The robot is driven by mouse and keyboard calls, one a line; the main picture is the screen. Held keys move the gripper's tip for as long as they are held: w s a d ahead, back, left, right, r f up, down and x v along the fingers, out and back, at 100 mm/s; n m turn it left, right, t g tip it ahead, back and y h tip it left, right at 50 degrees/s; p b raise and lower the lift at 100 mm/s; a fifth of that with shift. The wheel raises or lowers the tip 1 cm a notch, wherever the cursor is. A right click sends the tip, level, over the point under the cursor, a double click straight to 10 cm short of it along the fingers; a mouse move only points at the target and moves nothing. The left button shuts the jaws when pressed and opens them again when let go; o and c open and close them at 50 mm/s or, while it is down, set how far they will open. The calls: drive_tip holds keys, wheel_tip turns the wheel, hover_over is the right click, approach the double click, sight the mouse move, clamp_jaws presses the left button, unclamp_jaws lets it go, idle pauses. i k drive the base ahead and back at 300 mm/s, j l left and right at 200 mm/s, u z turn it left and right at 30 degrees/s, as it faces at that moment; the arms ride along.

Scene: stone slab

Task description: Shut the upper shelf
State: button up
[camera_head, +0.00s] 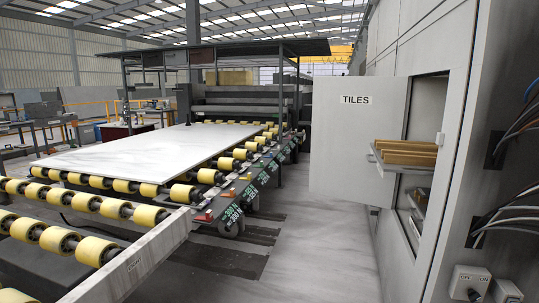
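The upper shelf (388,165) is a grey pull-out tray in the wall cabinet at the right. It sticks out of the cabinet opening and bears a stack of brown, board-like pieces (406,152). The open cabinet door (350,135), a white panel labelled "TILES", stands to the left of the shelf. The shelf's front end lies close to the door in the picture; I cannot tell whether they touch. My gripper is not in view.
A lower shelf with items (417,203) sits below in the cabinet. Loose cables (515,215) and an ON/OFF switch box (469,282) are at the right. A roller conveyor bears a pale slab (150,147) at the left. The floor aisle (325,245) is clear.

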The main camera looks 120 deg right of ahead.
sight(395, 156)
drive_tip(key=z, duration=5)
